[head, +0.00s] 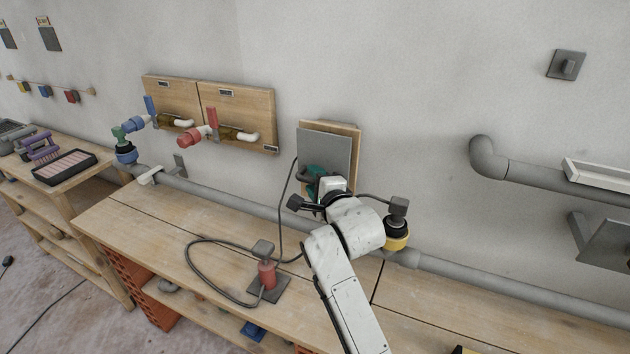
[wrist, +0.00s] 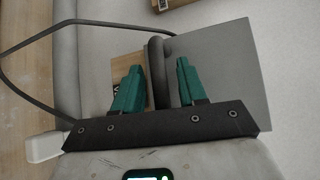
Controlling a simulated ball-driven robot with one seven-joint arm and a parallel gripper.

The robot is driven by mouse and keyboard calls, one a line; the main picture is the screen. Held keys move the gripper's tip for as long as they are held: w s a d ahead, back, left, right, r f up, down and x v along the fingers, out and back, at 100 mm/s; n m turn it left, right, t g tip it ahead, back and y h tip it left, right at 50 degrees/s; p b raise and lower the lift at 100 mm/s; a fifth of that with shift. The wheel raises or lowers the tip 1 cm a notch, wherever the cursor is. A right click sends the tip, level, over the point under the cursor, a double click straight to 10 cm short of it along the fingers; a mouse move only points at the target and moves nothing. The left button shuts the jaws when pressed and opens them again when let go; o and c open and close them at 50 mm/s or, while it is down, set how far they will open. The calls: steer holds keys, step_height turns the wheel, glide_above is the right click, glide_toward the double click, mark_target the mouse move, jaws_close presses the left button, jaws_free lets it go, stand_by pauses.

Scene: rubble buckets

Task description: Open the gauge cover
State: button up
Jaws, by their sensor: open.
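The gauge cover is a flat grey plate (head: 324,148) on a wooden backing board (head: 348,130) on the wall; it also shows in the wrist view (wrist: 228,72). A dark, rounded bar handle (wrist: 155,72) at the cover's edge lies between the two teal fingers of my gripper (wrist: 159,65). My gripper is open, with a gap on each side of the handle. In the head view my gripper (head: 317,180) is in front of the cover's lower part. My wrist hides the lower edge of the cover, and the gauge is not visible.
A grey pipe (head: 240,205) runs along the wall behind the workbench (head: 150,220). A red fixture (head: 267,274) with a looping black cable stands on the bench. A yellow-and-black fitting (head: 397,234) is right of my wrist. Blue and red valves (head: 197,135) are left.

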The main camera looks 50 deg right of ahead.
steer(key=shift+c, duration=0.3)
jaws_close()
stand_by(0.4)
